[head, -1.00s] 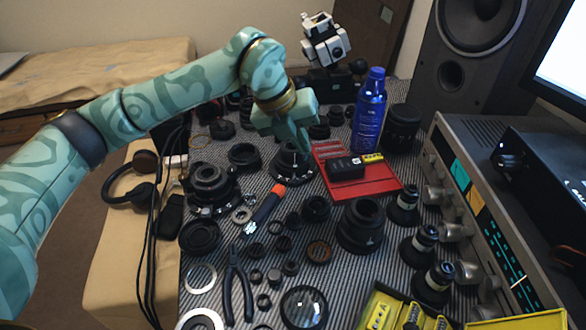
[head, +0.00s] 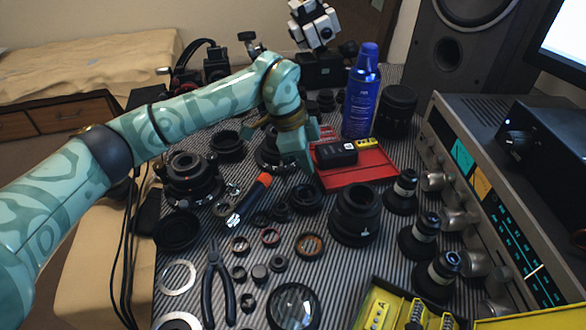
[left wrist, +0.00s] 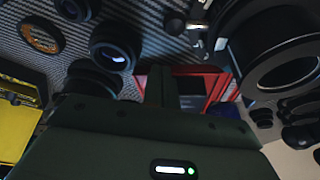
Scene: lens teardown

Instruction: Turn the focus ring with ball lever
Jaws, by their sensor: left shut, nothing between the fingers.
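My left gripper (head: 306,163) is shut and empty, pointing down beside the dark lens body (head: 268,158), on its right side in the head view. The gripper and forearm hide part of that lens. In the left wrist view, my shut fingers (left wrist: 158,86) stand upright in the middle. A large dark ring-shaped lens part (left wrist: 285,58) fills the upper right there, apart from the fingers. A small pale piece (left wrist: 197,24) shows to its left; I cannot tell whether it is the ball lever. My right gripper is in neither view.
A red tray (head: 362,172) with a black box (head: 336,153) lies just right of the gripper. A blue spray bottle (head: 361,95) stands behind it. Several lens parts, pliers (head: 217,285) and an orange-tipped tool (head: 248,200) crowd the striped mat in front.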

